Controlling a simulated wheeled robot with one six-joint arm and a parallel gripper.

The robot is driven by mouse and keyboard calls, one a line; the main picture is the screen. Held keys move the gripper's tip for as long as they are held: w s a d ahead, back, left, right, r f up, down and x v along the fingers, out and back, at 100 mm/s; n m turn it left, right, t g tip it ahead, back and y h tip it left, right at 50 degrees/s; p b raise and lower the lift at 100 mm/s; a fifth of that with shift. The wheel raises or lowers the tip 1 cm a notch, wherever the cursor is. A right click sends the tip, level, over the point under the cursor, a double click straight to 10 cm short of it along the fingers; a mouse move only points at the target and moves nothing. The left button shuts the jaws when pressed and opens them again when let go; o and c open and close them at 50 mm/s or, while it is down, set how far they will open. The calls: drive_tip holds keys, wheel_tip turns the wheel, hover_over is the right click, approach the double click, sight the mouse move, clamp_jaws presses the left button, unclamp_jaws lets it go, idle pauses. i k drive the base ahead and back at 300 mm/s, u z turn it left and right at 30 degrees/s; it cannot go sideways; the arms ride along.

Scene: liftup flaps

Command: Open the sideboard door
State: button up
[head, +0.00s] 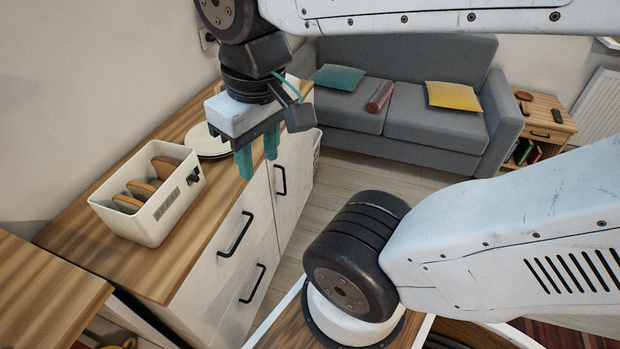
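The sideboard (175,245) is white with a wooden top and stands along the left wall. Its front has several panels, all looking closed. Two panels at the near end carry black bar handles, an upper one (235,234) and a lower one (253,283). A farther panel has an upright-looking black handle (281,180). I cannot tell which panel is the door. My gripper (258,168) points down with its teal fingers apart and nothing between them. It appears above the sideboard's front edge, apart from the handles, and hides part of the far top.
A wooden counter (45,295) is at lower left. A grey sofa (420,118) stands at the back. The floor (335,172) before the sideboard's far end looks clear.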

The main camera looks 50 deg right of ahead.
sight(291, 176)
drive_tip(key=z, duration=2)
drive_tip(key=k, duration=0.75)
drive_tip(key=u, duration=0.7)
drive_tip(key=i, duration=1)
